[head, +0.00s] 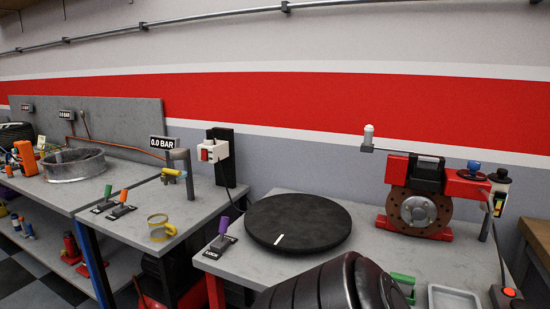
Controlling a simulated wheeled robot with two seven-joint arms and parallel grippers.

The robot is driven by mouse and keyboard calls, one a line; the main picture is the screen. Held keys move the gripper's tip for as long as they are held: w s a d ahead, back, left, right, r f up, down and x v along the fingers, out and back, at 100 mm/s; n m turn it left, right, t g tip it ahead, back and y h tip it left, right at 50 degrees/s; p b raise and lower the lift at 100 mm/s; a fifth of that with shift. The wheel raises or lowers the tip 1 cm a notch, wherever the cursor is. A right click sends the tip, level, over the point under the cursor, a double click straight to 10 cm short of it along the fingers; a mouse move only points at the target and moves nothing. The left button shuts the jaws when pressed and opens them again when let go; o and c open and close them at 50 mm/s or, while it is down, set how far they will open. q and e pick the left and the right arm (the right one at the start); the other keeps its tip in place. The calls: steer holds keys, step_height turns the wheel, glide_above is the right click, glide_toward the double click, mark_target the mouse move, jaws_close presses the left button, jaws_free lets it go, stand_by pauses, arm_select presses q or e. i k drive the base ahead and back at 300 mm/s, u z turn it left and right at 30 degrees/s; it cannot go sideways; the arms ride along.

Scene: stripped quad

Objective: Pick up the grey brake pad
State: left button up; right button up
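I cannot make out a grey brake pad in the head view. A red machine (452,188) with a brown brake disc (418,211) stands at the back right of the right bench; no separate pad can be told apart on it. A light grey tray (455,298) is cut off by the bottom edge, and little of its inside shows. Neither of my grippers is in view.
A black round turntable (298,222) lies on the right bench (350,259). A large dark ribbed shape (330,288) blocks the bottom centre. A green part (403,285) is beside it. Levers, a yellow cup (160,228) and a metal ring (75,164) occupy the left benches.

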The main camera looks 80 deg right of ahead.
mark_target(425, 163)
steer(key=u, duration=0.15)
steer(key=k, duration=1.35)
steer(key=z, duration=1.75)
